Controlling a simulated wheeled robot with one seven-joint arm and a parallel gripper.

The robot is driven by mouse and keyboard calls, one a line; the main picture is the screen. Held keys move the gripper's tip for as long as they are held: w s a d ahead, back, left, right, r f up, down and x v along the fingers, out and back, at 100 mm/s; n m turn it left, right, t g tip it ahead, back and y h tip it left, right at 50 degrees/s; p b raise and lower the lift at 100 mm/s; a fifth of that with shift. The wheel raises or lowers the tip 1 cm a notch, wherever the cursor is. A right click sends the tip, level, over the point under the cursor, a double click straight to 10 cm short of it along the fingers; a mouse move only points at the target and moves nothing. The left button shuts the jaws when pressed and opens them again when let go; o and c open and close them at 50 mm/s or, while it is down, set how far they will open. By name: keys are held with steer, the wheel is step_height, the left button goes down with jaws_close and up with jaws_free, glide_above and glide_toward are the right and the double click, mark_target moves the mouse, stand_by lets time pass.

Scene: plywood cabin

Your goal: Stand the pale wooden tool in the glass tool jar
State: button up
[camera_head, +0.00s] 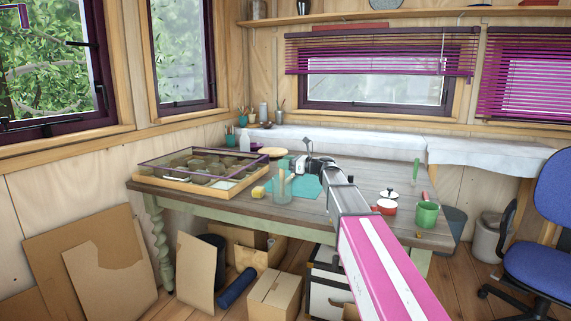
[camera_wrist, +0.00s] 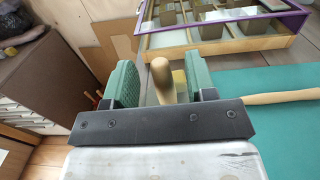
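The glass tool jar (camera_head: 283,188) stands on the table near its front edge, with a slim upright tool showing in it. My gripper (camera_head: 302,165) is close behind the jar. In the wrist view, my gripper (camera_wrist: 160,88) has its green pads apart, with gaps on both sides of a wooden handle (camera_wrist: 161,75). The handle's rounded end points up toward the camera. Its lower part is hidden, so I cannot tell whether it stands in the jar. Another pale wooden tool (camera_wrist: 283,97) lies on the teal mat (camera_wrist: 270,130) to the right.
A purple-rimmed display case (camera_head: 200,170) fills the table's left side. Cardboard boxes (camera_head: 274,298) stand on the floor below.

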steer(key=s+a+r, duration=0.8)
steer(key=r, duration=0.3)
steer(key=shift+s, duration=0.2)
stand_by(0.9)
